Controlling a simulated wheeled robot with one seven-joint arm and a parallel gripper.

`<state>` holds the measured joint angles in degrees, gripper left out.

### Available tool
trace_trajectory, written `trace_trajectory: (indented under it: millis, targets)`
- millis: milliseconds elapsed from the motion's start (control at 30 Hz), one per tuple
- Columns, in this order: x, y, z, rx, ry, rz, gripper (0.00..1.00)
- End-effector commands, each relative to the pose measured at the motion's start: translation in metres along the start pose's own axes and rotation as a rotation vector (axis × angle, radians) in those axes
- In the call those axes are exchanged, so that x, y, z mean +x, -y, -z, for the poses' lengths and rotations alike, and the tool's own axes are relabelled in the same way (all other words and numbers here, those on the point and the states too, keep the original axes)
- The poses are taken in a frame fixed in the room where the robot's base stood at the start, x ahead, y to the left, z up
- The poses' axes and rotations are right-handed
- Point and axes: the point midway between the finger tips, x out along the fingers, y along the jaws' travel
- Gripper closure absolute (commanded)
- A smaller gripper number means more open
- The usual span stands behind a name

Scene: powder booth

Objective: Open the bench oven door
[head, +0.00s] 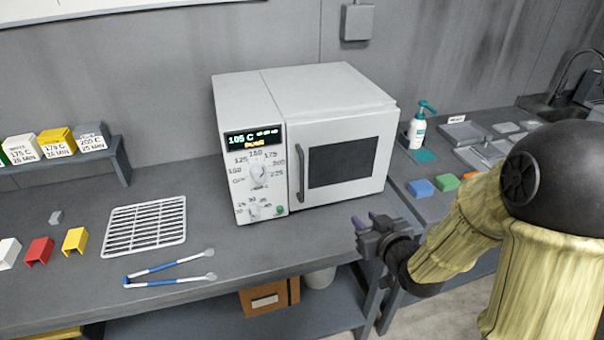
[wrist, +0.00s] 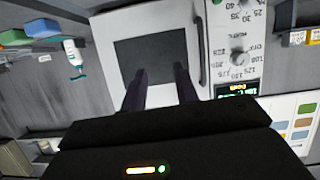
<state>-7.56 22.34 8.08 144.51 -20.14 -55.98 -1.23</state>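The white bench oven (head: 250,98) stands on the grey bench, its control panel with dials and a lit display reading 105 C on the left of its front. Its door (head: 378,155), with a dark window, looks closed. The dark vertical handle (head: 299,172) is on the door's left side. My gripper (head: 368,221) is in front of and below the door, right of the handle and apart from it. In the wrist view, turned over, the two fingers are apart and empty before the door (wrist: 112,30); the handle (wrist: 201,50) is right of them.
A wire rack (head: 146,226) and blue-handled tongs (head: 168,267) lie on the bench left of the oven. Red (head: 39,251) and yellow (head: 75,241) pieces lie farther left. A pump bottle (head: 418,130) stands right of the oven. The bench strip before the door is clear.

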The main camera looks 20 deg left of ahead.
Motion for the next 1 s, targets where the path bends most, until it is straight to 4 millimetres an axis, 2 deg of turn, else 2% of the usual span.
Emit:
trace_trajectory:
  millis: [100, 200, 300, 767, 1000]
  targets:
    - [0.013, 0.029, 0.011, -0.004, -0.156, 0.093, 0.70]
    - [0.015, 0.048, 0.023, 0.003, -0.268, 0.153, 0.70]
    - [0.014, 0.058, 0.031, 0.012, -0.335, 0.187, 0.70]
    - [0.014, 0.062, 0.036, 0.015, -0.362, 0.197, 0.70]
    - [0.028, 0.066, 0.043, 0.017, -0.360, 0.184, 0.70]
